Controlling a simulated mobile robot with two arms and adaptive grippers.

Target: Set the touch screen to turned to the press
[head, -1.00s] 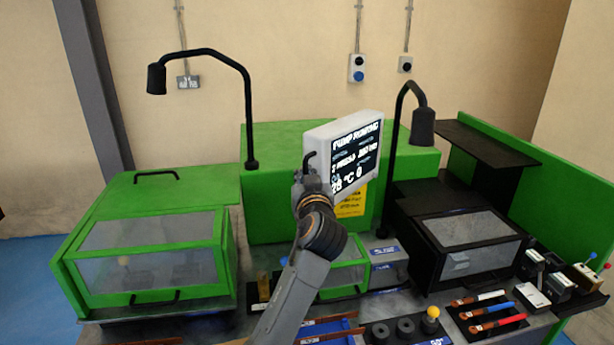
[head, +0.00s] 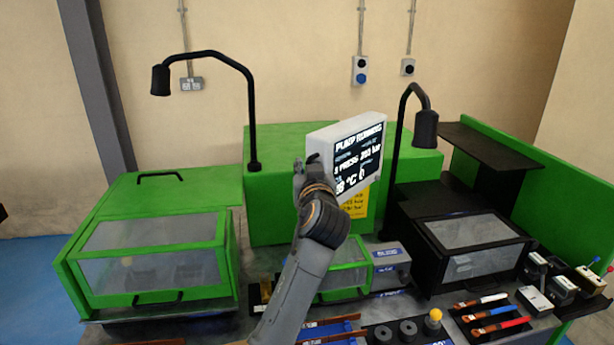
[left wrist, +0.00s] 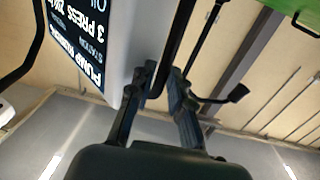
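The touch screen (head: 346,150) is a pale grey box with a black display, above the green machine housing in the head view. Its lit face points to the front right and shows pump and press text. It also shows at the upper left of the left wrist view (left wrist: 88,35). A dark bar handle (left wrist: 172,45) runs along its side. My left gripper (head: 300,172) is at the screen's left side. In the left wrist view its fingers (left wrist: 162,82) are drawn close together with the bar between them, and look shut on it. My right gripper is in neither view.
Black lamps on bent arms stand left (head: 252,110) and right (head: 398,130) of the screen; the right one is close. A clear-sided green guard (head: 150,260) is at left, a black box (head: 470,250) at right. Coloured-handled tools (head: 495,318) lie at front right.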

